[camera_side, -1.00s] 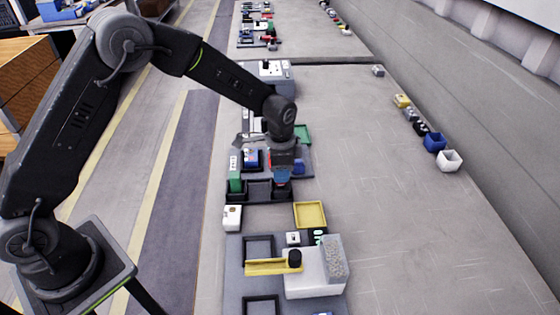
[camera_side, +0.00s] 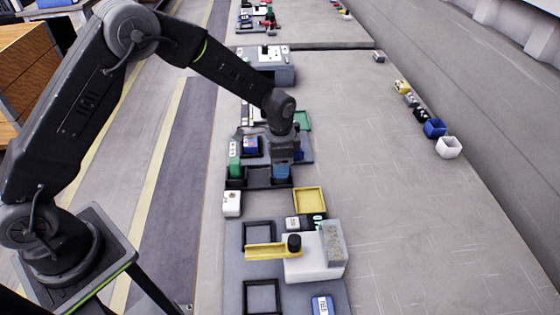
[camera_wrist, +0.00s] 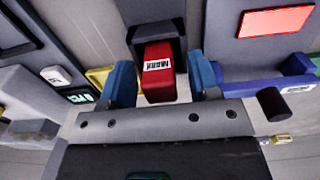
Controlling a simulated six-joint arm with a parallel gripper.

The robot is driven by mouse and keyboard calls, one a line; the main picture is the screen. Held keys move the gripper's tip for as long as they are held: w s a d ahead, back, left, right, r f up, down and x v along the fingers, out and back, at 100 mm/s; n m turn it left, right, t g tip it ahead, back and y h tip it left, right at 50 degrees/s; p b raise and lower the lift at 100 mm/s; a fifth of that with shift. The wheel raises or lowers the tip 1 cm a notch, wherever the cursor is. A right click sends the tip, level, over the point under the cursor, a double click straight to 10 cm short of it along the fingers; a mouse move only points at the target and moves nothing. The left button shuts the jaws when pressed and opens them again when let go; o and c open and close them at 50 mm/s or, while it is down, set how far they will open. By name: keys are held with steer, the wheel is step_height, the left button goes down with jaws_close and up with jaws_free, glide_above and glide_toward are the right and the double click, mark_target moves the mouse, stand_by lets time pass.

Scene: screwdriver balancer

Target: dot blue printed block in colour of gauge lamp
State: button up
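My gripper (camera_wrist: 163,80) is open, its two blue fingers on either side of a red block (camera_wrist: 158,82) labelled "MARK". Narrow gaps show between block and fingers. In the side view my gripper (camera_side: 281,172) is low at the right end of a black tray, hiding the red block. A lit red panel (camera_wrist: 275,20) shows upper right in the wrist view. A green lit display (camera_side: 318,221) sits behind the white machine; I cannot tell which is the gauge lamp.
A yellow tray (camera_side: 310,198) and a white machine with a yellow arm (camera_side: 312,265) stand nearer. Empty black trays (camera_side: 258,236) lie left of it. Several small bins (camera_side: 448,148) line the far right edge.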

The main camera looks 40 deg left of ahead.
step_height(320, 180, up, 14)
stand_by(0.7)
step_height(320, 180, up, 5)
steer(key=shift+f, duration=0.1)
stand_by(0.7)
stand_by(0.4)
